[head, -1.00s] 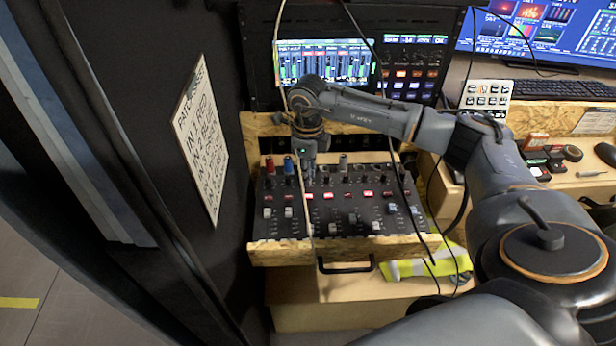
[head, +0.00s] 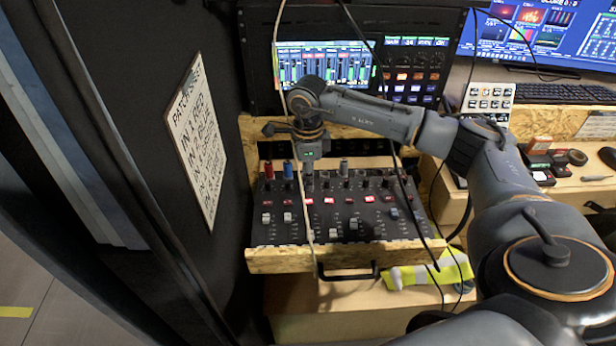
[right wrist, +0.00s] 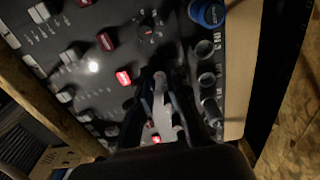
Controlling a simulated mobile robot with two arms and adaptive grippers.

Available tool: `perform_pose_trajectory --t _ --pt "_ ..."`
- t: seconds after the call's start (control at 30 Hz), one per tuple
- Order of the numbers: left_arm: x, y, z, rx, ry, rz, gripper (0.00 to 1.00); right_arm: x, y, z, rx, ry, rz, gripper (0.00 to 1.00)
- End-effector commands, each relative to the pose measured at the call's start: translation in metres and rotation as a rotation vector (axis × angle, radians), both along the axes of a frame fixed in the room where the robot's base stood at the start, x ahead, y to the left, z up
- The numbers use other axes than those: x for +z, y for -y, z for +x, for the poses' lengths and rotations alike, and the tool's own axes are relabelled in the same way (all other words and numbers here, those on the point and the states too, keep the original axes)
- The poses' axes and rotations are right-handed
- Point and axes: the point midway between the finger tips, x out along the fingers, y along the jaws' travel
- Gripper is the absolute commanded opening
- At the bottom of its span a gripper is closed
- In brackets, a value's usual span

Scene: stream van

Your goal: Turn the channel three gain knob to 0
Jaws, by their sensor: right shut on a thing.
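The mixer (head: 345,222) is a black panel with rows of knobs, lit red buttons and faders, set in a wooden drawer. My right gripper (head: 308,178) reaches down to its upper knob row, at the third column from the left, just right of the blue plug (head: 288,168). In the right wrist view the gripper (right wrist: 162,98) is shut on the channel three gain knob, mostly hidden between the fingers. The knob's pointer is not readable. A neighbouring knob (right wrist: 151,34) with scale marks shows free. My left gripper is not in view.
A red plug (head: 268,168) and the blue plug stand up at the mixer's back edge. Thin cables (head: 399,130) hang in front of the rack and mixer. A dark wall with a paper sign (head: 198,140) is close on the left. A drawer handle (head: 347,272) faces me.

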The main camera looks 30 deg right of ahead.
Motion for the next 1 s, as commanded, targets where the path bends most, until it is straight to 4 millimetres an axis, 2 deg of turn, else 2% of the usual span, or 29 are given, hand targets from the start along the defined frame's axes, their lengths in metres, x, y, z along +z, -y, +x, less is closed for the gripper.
perform_pose_trajectory --t 0.2,0.23,0.3,0.33,0.6,0.73,0.87,1.0 --pt "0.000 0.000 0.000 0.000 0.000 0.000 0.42 0.000 0.000 0.000 0.000 0.001 0.000 0.00" --pt "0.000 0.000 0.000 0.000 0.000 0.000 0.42 0.000 0.000 0.000 0.000 0.001 0.000 0.21" --pt "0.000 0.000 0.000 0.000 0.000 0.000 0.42 0.000 0.000 0.000 0.000 0.001 0.000 0.36" --pt "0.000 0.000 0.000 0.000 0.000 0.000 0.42 0.000 0.000 0.000 0.000 0.001 0.000 0.38" --pt "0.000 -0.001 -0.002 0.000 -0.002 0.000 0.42 0.001 0.000 0.000 -0.001 0.001 0.001 0.38" --pt "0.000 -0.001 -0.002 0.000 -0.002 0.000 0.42 0.009 0.000 0.001 -0.001 0.001 0.000 0.38" --pt "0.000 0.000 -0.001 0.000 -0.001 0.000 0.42 0.030 0.000 0.001 0.000 0.004 0.000 0.38" --pt "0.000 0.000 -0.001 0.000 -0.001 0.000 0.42 0.061 0.000 0.001 -0.001 0.006 0.000 0.38"
